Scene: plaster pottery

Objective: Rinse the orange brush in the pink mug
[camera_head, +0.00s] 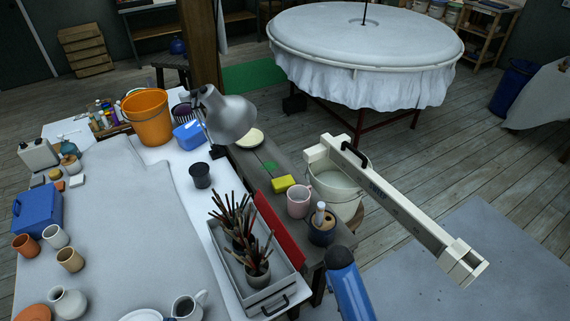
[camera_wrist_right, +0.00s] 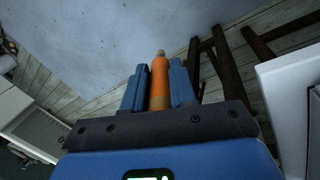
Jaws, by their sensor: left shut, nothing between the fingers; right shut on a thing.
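The pink mug (camera_head: 298,203) stands upright on the narrow wooden bench, beside a yellow sponge (camera_head: 283,183). The orange brush (camera_wrist_right: 159,82) shows in the right wrist view, between the two blue fingers of my right gripper (camera_wrist_right: 159,88). My right gripper is shut on it, and the brush's far end points up in that picture, over grey floor. I cannot make out the brush in the head view.
A dark blue pot (camera_head: 321,231) stands just right of the mug. A white bucket (camera_head: 345,203) is behind it. A grey tray (camera_head: 290,290) with pots of brushes, a red slab (camera_head: 279,229) and a grey lamp (camera_head: 230,116) are to the left.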

